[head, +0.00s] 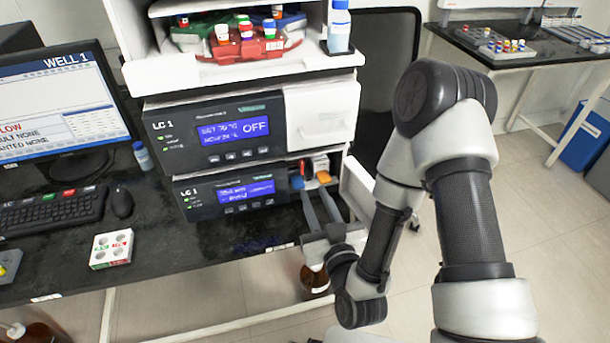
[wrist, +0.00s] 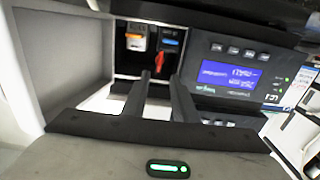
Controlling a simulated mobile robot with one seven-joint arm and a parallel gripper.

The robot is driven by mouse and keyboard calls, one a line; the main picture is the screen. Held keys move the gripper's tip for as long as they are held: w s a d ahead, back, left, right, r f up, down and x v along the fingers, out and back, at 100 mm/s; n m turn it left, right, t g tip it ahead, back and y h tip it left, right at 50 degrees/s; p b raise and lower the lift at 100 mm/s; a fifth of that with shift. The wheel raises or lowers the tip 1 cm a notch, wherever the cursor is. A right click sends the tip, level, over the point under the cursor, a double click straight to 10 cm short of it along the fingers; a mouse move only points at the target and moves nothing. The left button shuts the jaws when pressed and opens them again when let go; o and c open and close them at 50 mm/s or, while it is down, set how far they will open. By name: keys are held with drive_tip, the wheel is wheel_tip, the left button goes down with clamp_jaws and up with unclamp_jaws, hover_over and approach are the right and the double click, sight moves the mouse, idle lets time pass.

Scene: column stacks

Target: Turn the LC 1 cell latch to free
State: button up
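The lower LC 1 module (head: 230,192) has an open cell bay at its right end in the head view. A small red latch (head: 302,167) shows in the bay; in the wrist view the red latch (wrist: 161,60) hangs below a blue-and-grey part, tilted slightly. My gripper (head: 314,191) reaches into the bay's front from below. In the wrist view my gripper (wrist: 160,77) is open, its two dark fingers apart, with the latch just beyond and between the tips. Nothing is held. Whether a finger touches the latch I cannot tell.
An orange-labelled cell part (wrist: 136,42) sits beside the latch. The upper LC 1 module (head: 215,130) reads OFF, with a white drawer (head: 322,113) beside it. A shelf above carries a red vial rack (head: 240,45) and a bottle (head: 339,28). A brown bottle (head: 316,283) stands below the bench edge.

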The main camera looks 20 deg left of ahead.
sight(303, 165)
drive_tip(key=b+x, duration=0.6)
drive_tip(key=b, duration=0.4)
drive_tip(key=shift+w+r+b, duration=0.1)
drive_tip(key=shift+w+b, duration=0.05)
drive_tip(key=shift+b, duration=0.2)
drive_tip(key=shift+r+p+x, duration=0.15)
drive_tip(key=shift+x, duration=0.6)
drive_tip(key=shift+r+p+x, duration=0.1)
drive_tip(key=shift+p+x, duration=0.05)
drive_tip(key=shift+x, duration=0.6)
clamp_jaws()
